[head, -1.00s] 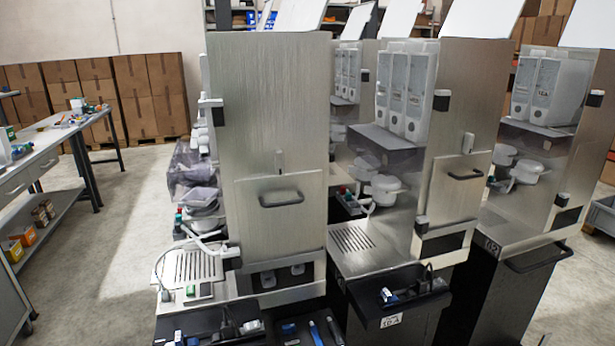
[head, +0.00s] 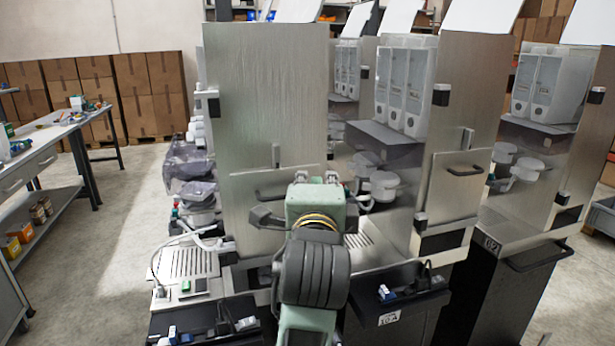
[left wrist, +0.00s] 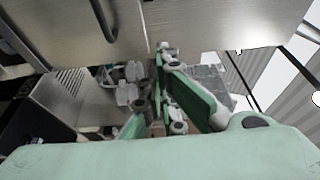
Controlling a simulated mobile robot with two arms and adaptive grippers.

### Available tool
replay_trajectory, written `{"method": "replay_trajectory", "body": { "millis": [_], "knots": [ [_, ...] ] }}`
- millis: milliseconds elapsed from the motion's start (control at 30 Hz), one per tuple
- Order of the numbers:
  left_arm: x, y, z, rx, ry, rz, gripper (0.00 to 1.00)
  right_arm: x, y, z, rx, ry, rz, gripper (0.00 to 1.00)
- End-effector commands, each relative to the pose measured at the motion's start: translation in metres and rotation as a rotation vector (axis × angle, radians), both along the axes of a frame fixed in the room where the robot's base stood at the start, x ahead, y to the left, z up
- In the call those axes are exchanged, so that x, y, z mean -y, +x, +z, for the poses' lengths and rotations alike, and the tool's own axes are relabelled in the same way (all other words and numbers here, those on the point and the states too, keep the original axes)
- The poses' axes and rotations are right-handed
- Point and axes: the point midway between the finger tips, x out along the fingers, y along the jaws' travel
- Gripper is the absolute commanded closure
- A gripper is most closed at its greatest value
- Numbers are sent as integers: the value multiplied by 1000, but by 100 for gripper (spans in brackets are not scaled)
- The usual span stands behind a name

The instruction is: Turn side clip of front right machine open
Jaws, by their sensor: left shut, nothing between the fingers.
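The nearest machine has a brushed metal front panel (head: 262,110) with a small black-and-white side clip (head: 212,106) on its upper left edge. A second machine (head: 460,100) stands to its right, with a dark clip (head: 441,95) on its upper edge and another (head: 420,222) lower down. I cannot tell which clip the task names. My green left gripper (head: 316,178) is at the lower right of the nearest machine's panel and hides part of its handle. In the left wrist view its fingers (left wrist: 163,62) are shut and empty, below a metal panel. My right gripper is not in view.
A third machine (head: 545,130) stands at the right. Dark trays (head: 395,297) jut out low in front of the machines. A workbench (head: 45,150) is on the left, with open floor (head: 125,230) between. Stacked boxes (head: 145,90) line the back wall.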

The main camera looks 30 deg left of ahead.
Motion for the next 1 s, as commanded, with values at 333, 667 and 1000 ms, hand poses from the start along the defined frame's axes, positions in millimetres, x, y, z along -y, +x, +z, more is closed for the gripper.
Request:
{"method": "replay_trajectory", "body": {
  "millis": [333,667,1000],
  "knots": [
    [-35,59,2,-4,0,0,100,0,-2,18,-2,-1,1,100],
    [-66,58,0,-2,-2,-1,100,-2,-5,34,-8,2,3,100],
    [-73,50,-2,-3,-2,-2,100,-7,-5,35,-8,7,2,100]
  ]
}}
